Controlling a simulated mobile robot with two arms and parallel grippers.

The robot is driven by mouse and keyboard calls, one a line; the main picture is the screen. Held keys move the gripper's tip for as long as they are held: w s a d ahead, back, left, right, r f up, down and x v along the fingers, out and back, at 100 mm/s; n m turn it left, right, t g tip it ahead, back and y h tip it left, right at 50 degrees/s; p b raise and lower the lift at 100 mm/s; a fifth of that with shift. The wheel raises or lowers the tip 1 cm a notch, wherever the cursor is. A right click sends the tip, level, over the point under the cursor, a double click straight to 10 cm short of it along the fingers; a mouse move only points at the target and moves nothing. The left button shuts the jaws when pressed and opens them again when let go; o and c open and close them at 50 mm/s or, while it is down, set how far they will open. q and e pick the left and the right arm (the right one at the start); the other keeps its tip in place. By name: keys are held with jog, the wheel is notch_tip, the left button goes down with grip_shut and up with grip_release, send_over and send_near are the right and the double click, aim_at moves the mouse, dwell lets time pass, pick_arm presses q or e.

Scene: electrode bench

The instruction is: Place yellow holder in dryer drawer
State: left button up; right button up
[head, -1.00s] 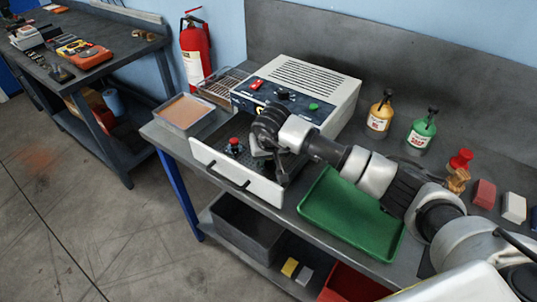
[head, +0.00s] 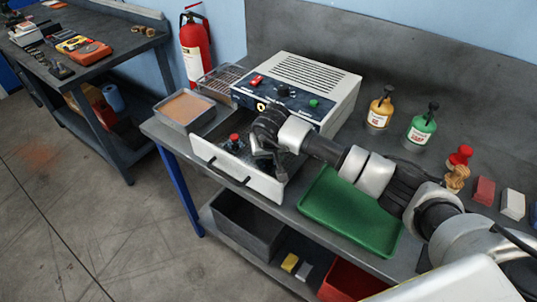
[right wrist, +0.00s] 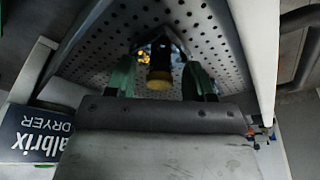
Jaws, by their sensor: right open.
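The dryer (head: 312,82) has its drawer pulled out, with a white front (head: 238,172) and a perforated floor (right wrist: 95,60). My right gripper (head: 264,160) is over the drawer, pointing down. In the right wrist view its green-padded fingers (right wrist: 160,80) are apart. Between them shows a dark cylindrical piece with a yellow end (right wrist: 159,82), likely the yellow holder, in the drawer; whether a finger touches it I cannot tell. The arm hides it in the head view. A red-topped holder (head: 234,139) also stands in the drawer. My left gripper is not in view.
A green tray (head: 350,212) lies right of the drawer, under my right arm. A tray with a tan surface (head: 185,110) and a wire rack (head: 222,79) are on the left. Yellow (head: 380,110) and green (head: 422,130) bottles stand behind the arm.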

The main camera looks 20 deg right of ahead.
jog(key=shift+r, duration=0.45)
jog(key=b+v, duration=0.2)
jog(key=v, duration=0.9)
jog(key=shift+s+b, duration=0.2)
jog(key=shift+b, duration=0.15)
jog(key=shift+r, duration=0.1)
jog(key=shift+c, duration=0.4)
